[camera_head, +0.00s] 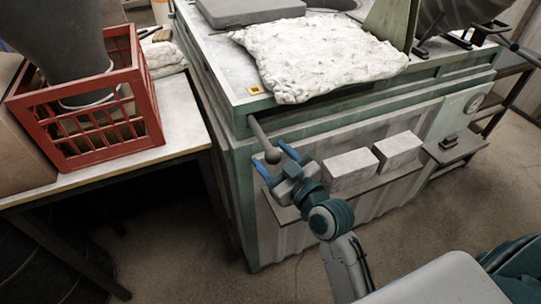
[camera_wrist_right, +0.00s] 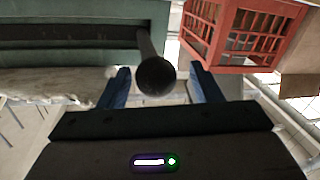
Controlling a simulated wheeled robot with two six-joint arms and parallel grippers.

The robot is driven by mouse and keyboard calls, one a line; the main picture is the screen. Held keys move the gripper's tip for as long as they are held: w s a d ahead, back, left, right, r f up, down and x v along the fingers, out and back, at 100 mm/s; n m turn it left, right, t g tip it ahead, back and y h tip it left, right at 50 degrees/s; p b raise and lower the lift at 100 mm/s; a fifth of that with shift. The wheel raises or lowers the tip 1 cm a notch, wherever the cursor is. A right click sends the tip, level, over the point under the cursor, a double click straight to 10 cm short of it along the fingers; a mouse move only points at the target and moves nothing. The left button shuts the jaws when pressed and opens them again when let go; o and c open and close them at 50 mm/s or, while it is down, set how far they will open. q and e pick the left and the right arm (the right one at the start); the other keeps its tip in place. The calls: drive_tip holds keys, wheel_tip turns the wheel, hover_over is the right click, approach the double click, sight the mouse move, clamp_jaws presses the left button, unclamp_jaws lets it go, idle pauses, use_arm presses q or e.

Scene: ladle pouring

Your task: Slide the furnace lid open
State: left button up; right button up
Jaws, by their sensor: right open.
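The furnace (camera_head: 237,148) is a large green and grey box in the middle of the head view. A grey lid (camera_head: 250,9) lies on its top at the back. A dark rod handle with a round knob (camera_head: 272,155) sticks out from the furnace's upper front left corner. My right gripper (camera_head: 276,158) is open, its blue fingers on either side of the knob. In the right wrist view the knob (camera_wrist_right: 156,76) sits between the two open fingers, with gaps on both sides. My left gripper is not in view.
A white crumpled blanket (camera_head: 315,55) covers part of the furnace top. Two pale bricks (camera_head: 350,169) rest on a front ledge. A red crate (camera_head: 85,115) holding a grey cone stands on the table (camera_head: 186,137) at left. The floor (camera_head: 185,250) in front is clear.

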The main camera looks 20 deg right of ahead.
drive_tip(key=v, duration=0.9)
drive_tip(key=shift+s, duration=0.4)
